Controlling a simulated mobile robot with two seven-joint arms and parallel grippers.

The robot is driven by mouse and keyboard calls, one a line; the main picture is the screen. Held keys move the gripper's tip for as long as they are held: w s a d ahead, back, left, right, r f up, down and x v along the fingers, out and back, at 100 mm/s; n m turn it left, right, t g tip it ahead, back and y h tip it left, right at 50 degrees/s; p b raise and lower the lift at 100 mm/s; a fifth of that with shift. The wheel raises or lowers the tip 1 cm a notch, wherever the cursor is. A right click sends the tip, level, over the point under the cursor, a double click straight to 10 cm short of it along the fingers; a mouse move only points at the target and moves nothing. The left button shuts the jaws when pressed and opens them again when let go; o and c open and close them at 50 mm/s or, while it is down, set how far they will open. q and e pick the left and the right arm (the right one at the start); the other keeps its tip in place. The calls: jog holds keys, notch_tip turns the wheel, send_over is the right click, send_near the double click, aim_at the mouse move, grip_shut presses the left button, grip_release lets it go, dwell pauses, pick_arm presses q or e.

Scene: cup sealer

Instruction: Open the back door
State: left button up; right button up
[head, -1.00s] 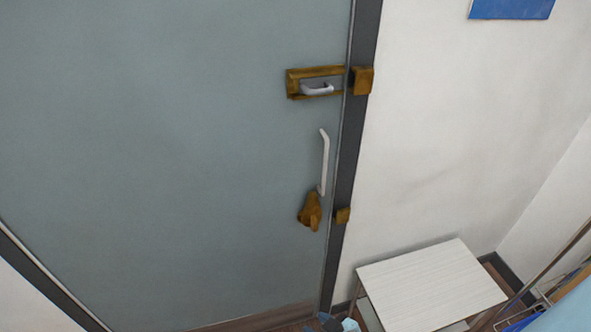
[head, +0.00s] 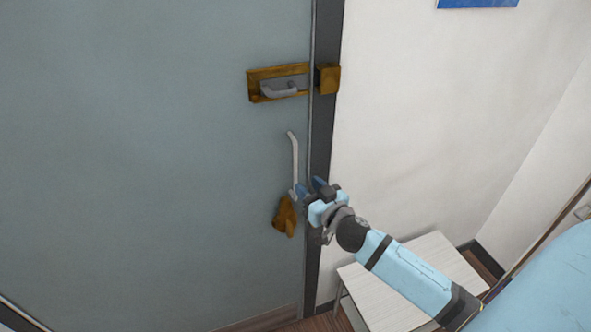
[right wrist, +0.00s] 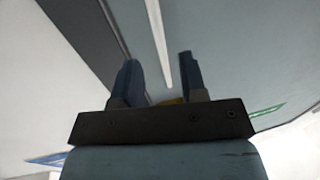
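The back door (head: 150,160) is a grey-blue panel, and it looks shut against its dark frame (head: 322,120). A thin white vertical handle (head: 294,160) is on its right side. Above it is a brass latch (head: 252,88) with a grey grip (head: 279,91). Below it hangs a brass piece (head: 285,215). My right gripper (head: 310,186) is at the lower end of the handle, just to its right. In the right wrist view my right gripper (right wrist: 158,60) is open, and the handle (right wrist: 158,40) lines up between its fingers. I cannot tell if they touch. My left gripper is not in view.
A small white table (head: 440,257) stands against the white wall (head: 420,120) at the lower right, beneath my right arm. A blue sign (head: 478,3) is on the wall at the top. The door's left part is clear of objects.

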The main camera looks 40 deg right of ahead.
aim_at(297, 175)
jog(key=w+p, duration=0.1)
jog(key=w, duration=0.5)
jog(key=shift+w+d, duration=0.15)
jog(key=shift+w, duration=0.15)
grip_shut()
